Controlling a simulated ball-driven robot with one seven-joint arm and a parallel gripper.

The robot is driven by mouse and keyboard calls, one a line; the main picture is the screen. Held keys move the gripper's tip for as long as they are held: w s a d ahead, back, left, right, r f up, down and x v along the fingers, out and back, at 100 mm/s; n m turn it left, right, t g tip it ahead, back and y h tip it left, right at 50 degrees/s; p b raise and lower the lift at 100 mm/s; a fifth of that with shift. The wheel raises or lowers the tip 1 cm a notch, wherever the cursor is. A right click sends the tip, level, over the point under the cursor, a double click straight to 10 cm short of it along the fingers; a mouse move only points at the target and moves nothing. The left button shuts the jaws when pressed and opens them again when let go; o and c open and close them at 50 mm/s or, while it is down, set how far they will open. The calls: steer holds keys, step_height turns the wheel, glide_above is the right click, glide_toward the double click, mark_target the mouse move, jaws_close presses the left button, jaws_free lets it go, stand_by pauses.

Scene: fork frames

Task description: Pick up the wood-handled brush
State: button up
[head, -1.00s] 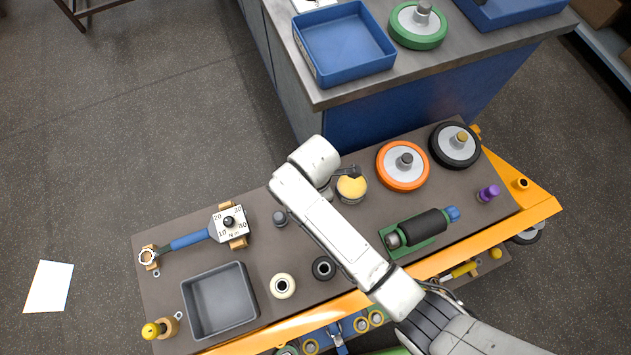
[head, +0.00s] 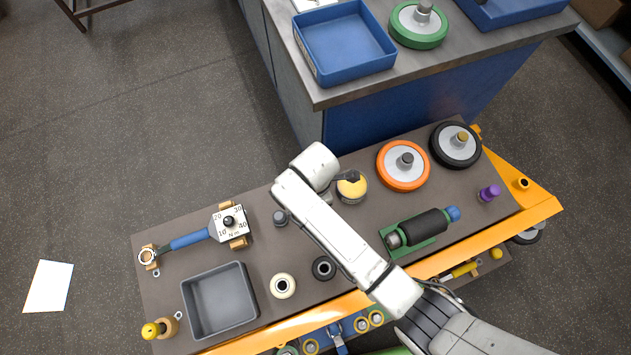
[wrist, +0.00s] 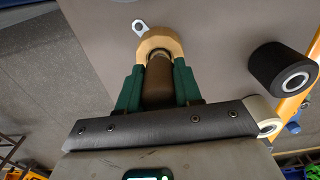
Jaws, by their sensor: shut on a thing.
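In the wrist view, my gripper (wrist: 158,88) has green fingers closed on both sides of a brown rounded piece (wrist: 158,80). I take it to be part of the wood-handled brush. A pale tan, wood-coloured rounded piece (wrist: 160,40) curves around its far end; I cannot tell whether it is one piece with the brown part. The brush's lower part is hidden.
A black roller (wrist: 285,70) and a cream roller (wrist: 264,117) stand near my gripper. A metal nut (wrist: 140,27) lies beyond it. The tabletop also holds a grey tray (head: 220,300), a torque wrench (head: 190,240), an orange wheel (head: 403,178) and a black wheel (head: 440,160).

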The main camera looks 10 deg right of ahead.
steer(key=shift+c, duration=1)
steer(key=shift+r, duration=0.6)
step_height(320, 180, up, 2)
steer(key=shift+s+a+r, duration=0.1)
steer(key=s+a+r+p, duration=0.1)
steer(key=s+r, duration=0.8)
steer(key=s, duration=0.4)
steer(key=shift+s+a+r, duration=0.3)
steer(key=shift+s+a, duration=0.05)
